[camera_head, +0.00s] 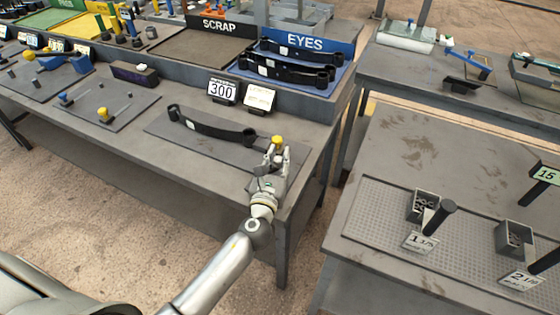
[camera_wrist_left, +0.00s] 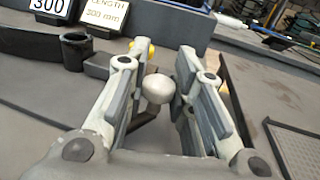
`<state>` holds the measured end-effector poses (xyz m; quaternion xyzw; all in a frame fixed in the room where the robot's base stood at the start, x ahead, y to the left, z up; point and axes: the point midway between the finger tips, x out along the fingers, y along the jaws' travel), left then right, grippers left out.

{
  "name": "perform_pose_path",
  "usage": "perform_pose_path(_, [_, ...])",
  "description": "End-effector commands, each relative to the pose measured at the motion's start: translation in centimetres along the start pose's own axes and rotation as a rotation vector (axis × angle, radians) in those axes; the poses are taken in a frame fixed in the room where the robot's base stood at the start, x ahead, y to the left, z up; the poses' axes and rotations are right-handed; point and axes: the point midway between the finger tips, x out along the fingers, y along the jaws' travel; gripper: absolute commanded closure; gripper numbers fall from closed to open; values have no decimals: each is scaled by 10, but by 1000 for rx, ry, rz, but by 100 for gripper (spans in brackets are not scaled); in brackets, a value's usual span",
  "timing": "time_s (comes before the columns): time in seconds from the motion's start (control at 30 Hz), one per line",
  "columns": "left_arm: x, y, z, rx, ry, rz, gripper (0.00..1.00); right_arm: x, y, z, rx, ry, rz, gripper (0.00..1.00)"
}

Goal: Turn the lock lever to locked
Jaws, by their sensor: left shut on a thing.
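My left gripper (camera_head: 277,162) is at the right end of the fixture plate on the long bench. In the left wrist view a pale round knob (camera_wrist_left: 157,89) on a dark arm sits between the fingers of the left gripper (camera_wrist_left: 162,78); it looks like the lock lever. The gripper is shut on it. A yellow knob (camera_head: 277,140) stands just beyond the fingertips and is partly hidden in the left wrist view (camera_wrist_left: 151,50). A black leaf spring (camera_head: 215,130) lies on the grey plate (camera_head: 165,125), its right eye close to the gripper. My right gripper is out of view.
A sign reading 300 (camera_head: 222,90) and a length card (camera_head: 259,97) stand behind the spring. A blue EYES tray (camera_head: 330,88) holds black springs at the back. A separate bench (camera_head: 385,145) with bins and handles stands at right, across a gap.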

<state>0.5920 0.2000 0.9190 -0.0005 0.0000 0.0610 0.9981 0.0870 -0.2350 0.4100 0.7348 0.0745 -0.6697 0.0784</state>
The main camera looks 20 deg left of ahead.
Motion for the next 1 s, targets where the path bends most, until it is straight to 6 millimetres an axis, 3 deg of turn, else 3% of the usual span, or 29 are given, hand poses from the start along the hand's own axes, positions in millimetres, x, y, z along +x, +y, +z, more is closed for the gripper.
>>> perform_pose_path(0.63, [3, 4, 0, 2, -1, 57, 100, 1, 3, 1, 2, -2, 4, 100])
perform_pose_path(0.67, [3, 4, 0, 2, -1, 57, 76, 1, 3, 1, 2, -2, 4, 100])
perform_pose_path(0.8, [3, 3, 0, 2, -1, 56, 58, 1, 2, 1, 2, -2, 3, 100])
perform_pose_path(1.0, [3, 3, 0, 2, -1, 55, 57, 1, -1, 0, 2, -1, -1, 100])
